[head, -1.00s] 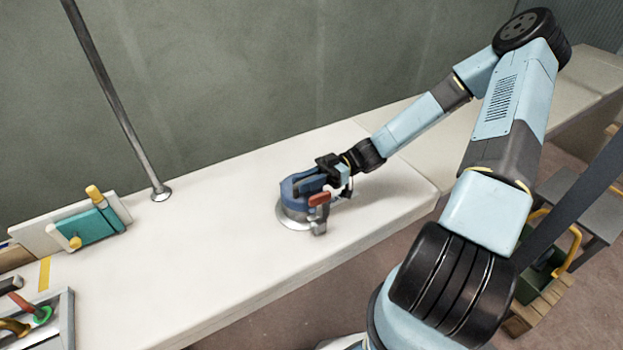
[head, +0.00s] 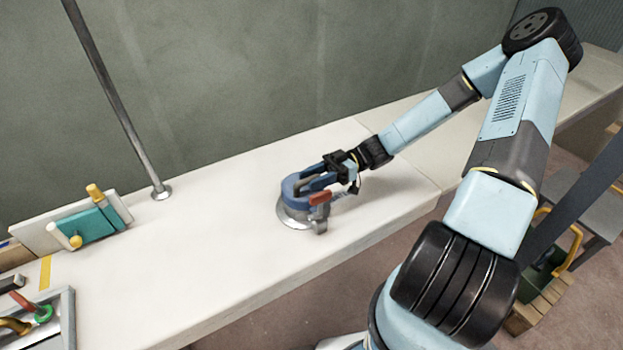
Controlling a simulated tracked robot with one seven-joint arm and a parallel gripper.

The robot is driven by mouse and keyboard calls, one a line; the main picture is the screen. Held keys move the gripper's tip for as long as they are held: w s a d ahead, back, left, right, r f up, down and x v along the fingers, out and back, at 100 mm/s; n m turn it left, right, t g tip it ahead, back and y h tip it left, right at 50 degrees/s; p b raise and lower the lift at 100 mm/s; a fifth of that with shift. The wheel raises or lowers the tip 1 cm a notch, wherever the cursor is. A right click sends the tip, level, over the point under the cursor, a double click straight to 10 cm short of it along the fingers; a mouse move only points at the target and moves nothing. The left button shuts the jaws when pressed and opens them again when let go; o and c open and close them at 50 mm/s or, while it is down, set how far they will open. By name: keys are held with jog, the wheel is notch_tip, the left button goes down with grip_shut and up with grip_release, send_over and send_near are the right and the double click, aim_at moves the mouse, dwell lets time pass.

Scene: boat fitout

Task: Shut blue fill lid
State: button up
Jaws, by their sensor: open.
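The blue fill lid (head: 289,187) lies on a round grey metal base (head: 290,218) on the white bench top. It looks about level and seated on the base, though any small gap is hard to tell. A clamp with a red handle (head: 320,198) stands at its right front edge. My gripper (head: 308,184) reaches in from the right, with its fingers over the lid's top. It is open and its fingers hide part of the lid. Whether they touch the lid cannot be told.
The white bench (head: 230,260) is clear around the fill. A metal pole (head: 120,110) stands behind to the left. A teal block with yellow knobs (head: 92,224) and a grey tray (head: 62,315) with coloured handles are at the left. A grey wall runs behind.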

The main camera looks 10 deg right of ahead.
jog(key=v, duration=1.2)
jog(key=shift+w, duration=0.15)
jog(key=shift+d, duration=0.1)
jog(key=s+r+m+t+h, duration=0.6)
jog(key=s+r+m+h, duration=0.2)
jog(key=r, duration=0.8)
jog(key=s+d+r+m+t+h, duration=0.1)
jog(key=s+r+m+t+h, duration=0.5)
jog(key=s+r+m, duration=0.5)
jog(key=shift+s+d+r+m+h, duration=0.3)
jog(key=shift+r+m+h, duration=0.3)
jog(key=shift+r+h, duration=1.35)
jog(key=shift+w+r+y, duration=0.1)
jog(key=shift+r+y, duration=0.45)
jog(key=shift+c, duration=0.5)
